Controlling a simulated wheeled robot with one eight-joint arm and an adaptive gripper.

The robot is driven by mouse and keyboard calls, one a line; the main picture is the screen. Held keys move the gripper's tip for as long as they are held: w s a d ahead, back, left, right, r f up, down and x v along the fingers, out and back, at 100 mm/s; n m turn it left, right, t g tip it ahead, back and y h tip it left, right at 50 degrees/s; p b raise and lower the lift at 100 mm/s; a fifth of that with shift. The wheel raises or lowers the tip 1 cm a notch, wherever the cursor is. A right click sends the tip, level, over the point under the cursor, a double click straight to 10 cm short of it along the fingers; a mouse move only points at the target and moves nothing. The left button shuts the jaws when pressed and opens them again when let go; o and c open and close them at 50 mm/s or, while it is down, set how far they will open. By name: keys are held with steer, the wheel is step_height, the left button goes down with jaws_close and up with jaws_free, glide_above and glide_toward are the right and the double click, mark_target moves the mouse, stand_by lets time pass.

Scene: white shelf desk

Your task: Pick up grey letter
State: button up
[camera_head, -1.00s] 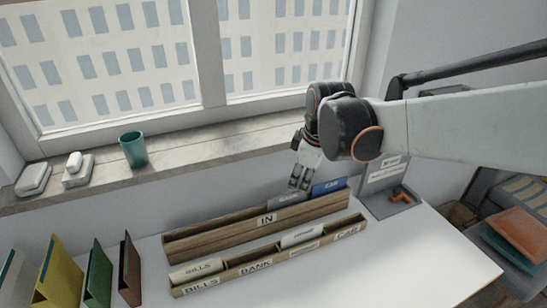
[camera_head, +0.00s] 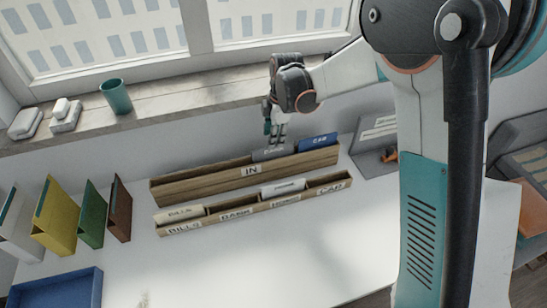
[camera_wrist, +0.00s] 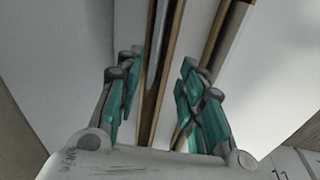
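The grey letter (camera_head: 270,154) stands upright in the wooden IN holder (camera_head: 195,190), left of a blue letter (camera_head: 318,142). My gripper (camera_head: 277,138) is just above and at the grey letter's top edge, fingers pointing down. In the wrist view my gripper (camera_wrist: 162,64) has its teal fingers spread apart, with the narrow wooden slots of the holder seen between and beyond them. I cannot tell whether a finger touches the letter.
A front wooden rack (camera_head: 225,218) with labelled sections holds white letters. Coloured folders (camera_head: 90,213) and a blue tray (camera_head: 60,290) are at the left. A teal cup (camera_head: 116,96) stands on the sill. The desk front is clear.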

mark_target(264, 154)
steer(key=f, duration=0.3)
steer(key=shift+w+a, duration=0.15)
steer(key=shift+w, duration=0.05)
steer(key=shift+w+f+b, duration=0.25)
steer(key=shift+f+b, duration=0.15)
steer(key=shift+f, duration=0.45)
steer(key=shift+w+f+b, duration=0.25)
steer(key=shift+f+b, duration=0.15)
steer(key=shift+f, duration=0.5)
steer(key=shift+w+f+b, duration=0.25)
steer(key=shift+f+b, duration=0.15)
steer(key=shift+f, duration=0.45)
steer(key=shift+r, duration=0.1)
jaws_close()
